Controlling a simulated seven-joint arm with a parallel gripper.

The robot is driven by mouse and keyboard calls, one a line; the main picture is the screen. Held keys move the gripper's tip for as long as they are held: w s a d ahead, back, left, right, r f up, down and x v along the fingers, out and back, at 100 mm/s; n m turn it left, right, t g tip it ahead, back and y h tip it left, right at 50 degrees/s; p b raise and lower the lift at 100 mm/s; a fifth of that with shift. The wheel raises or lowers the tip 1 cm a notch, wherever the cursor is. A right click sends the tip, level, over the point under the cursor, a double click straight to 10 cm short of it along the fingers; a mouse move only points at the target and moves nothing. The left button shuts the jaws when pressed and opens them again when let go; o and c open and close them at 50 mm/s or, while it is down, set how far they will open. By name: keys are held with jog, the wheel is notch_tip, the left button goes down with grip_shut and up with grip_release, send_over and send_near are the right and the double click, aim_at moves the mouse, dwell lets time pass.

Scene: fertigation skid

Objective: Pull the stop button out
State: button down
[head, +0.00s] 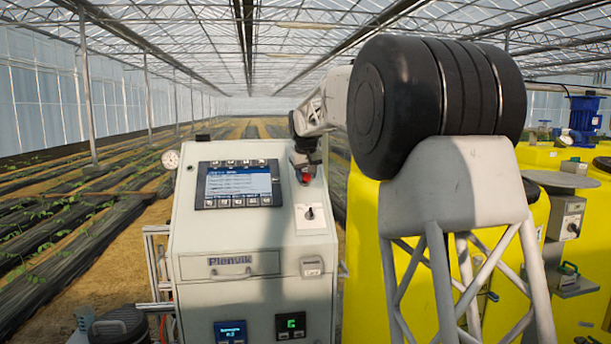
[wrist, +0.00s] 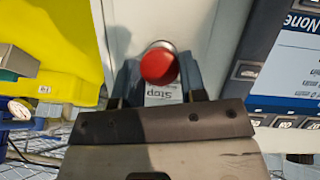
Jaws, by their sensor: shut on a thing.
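The red stop button (wrist: 158,67) is a round mushroom head on the front of the pale control cabinet (head: 255,235). In the wrist view it sits between the tips of my gripper (wrist: 160,80), whose two fingers close on it from both sides. A white label reading "stop" (wrist: 165,92) shows upside down beside it. In the head view the red button (head: 305,178) is a small spot just below my gripper (head: 304,168), at the cabinet's upper right. Whether the button stands in or out cannot be told.
A screen panel (head: 238,184) with keys lies just left of the button in the head view. A rotary switch (head: 310,213) is below it. A round gauge (head: 171,159) is at the cabinet's left edge. Yellow tanks (head: 364,240) stand to the right.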

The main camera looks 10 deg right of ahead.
jog(key=shift+r, duration=0.1)
jog(key=c, duration=0.7)
grip_release()
jog(key=shift+s, duration=0.1)
jog(key=shift+o, duration=0.2)
jog(key=v, duration=0.7)
jog(key=shift+r, duration=0.35)
jog(key=shift+s, duration=0.15)
